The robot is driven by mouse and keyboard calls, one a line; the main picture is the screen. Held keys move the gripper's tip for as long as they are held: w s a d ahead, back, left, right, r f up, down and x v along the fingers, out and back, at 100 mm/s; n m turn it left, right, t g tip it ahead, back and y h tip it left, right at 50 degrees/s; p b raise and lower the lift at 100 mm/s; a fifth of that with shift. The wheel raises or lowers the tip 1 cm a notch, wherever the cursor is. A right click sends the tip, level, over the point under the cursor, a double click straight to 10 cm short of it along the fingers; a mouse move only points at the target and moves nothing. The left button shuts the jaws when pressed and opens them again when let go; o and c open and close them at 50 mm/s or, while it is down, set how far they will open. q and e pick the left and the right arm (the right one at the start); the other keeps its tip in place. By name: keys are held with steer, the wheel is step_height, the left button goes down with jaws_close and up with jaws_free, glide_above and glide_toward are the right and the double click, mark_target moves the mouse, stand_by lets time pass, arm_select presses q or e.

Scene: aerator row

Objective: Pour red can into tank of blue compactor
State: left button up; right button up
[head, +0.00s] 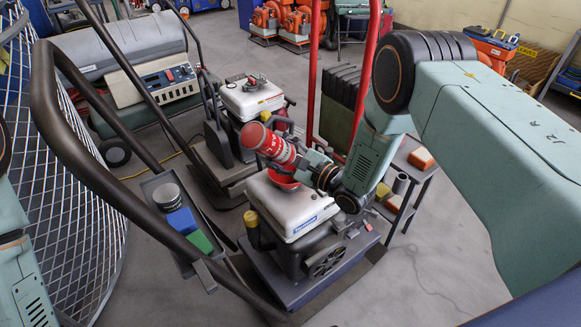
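The blue compactor (318,285) stands in the middle front with a dark blue base and a white tank (292,212) bearing a blue label. A red funnel-like piece (283,181) sits on top of the tank. My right gripper (312,168) is shut on the red can (275,147), which has white lettering. The can is tilted well over above the tank, its pinkish round end pointing up and left. Its other end is hidden at the gripper, and no flow shows. Whether can and funnel touch is unclear. Only parts of my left arm show at the left edge; its gripper is out of view.
The compactor's dark handle (90,160) loops across the left front and carries a tray with a dark round lid (167,196), a blue block and a green block. A second white-tanked machine (252,98) stands behind. A cart with small boxes (421,159) stands at right.

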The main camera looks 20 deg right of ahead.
steer(key=a+f+n, duration=0.1)
steer(key=s+f+n, duration=0.1)
steer(key=n, duration=0.1)
steer(key=a+f+n+b, duration=0.1)
steer(key=shift+s+a, duration=0.3)
